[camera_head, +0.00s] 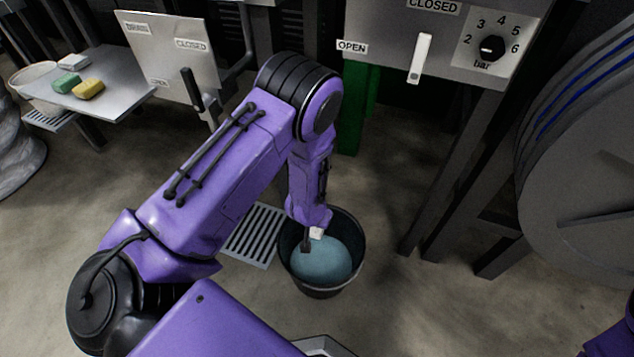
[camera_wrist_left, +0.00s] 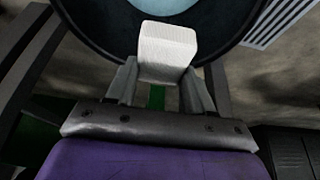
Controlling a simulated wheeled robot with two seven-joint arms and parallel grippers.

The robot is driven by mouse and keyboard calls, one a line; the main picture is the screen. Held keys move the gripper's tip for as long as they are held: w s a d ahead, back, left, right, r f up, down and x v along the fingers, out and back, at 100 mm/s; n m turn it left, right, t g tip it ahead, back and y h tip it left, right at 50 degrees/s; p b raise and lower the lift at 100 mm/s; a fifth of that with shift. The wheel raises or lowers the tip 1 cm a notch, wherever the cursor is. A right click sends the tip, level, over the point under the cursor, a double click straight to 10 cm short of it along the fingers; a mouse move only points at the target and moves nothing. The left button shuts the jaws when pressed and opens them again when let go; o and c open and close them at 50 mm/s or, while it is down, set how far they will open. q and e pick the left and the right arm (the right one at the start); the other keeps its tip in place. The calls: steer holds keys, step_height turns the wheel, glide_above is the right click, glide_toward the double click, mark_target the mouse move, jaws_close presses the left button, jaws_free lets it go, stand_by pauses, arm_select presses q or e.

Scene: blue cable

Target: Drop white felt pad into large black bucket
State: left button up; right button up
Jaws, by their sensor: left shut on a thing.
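The white felt pad (camera_wrist_left: 168,52) is a pale block held between the fingers of my left gripper (camera_wrist_left: 160,85) in the left wrist view. In the head view my left gripper (camera_head: 310,240) points down over the large black bucket (camera_head: 350,273), and the white pad (camera_head: 317,232) shows at its tip. The pad is above the blue-grey liquid surface (camera_head: 321,262) inside the bucket. The bucket's dark rim (camera_wrist_left: 85,22) also shows behind the pad in the left wrist view. My right gripper is not seen.
A floor grate (camera_head: 252,236) lies left of the bucket. A metal table (camera_head: 110,85) at upper left carries green, yellow and white pads beside a pale bowl (camera_head: 38,88). Metal posts and a large grey reel (camera_head: 580,150) stand at right. A valve panel (camera_head: 440,38) is above.

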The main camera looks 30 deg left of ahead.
mark_target(313, 233)
arm_select(q)
steer(key=shift+f+b, duration=0.4)
steer(key=shift+f, duration=0.5)
steer(key=shift+r, duration=0.1)
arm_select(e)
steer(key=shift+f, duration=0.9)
arm_select(q)
steer(key=o, duration=1.1)
steer(key=shift+r, duration=0.1)
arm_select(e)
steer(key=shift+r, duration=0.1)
arm_select(q)
steer(key=p+v, duration=0.4)
steer(key=v, duration=0.5)
steer(key=shift+s+r, duration=0.15)
steer(key=shift+r, duration=0.2)
steer(key=shift+s+d+r, duration=0.1)
steer(key=shift+s+r, duration=0.15)
steer(key=shift+r, duration=0.05)
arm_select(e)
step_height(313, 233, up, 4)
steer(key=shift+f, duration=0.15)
arm_select(q)
steer(key=shift+w, duration=0.15)
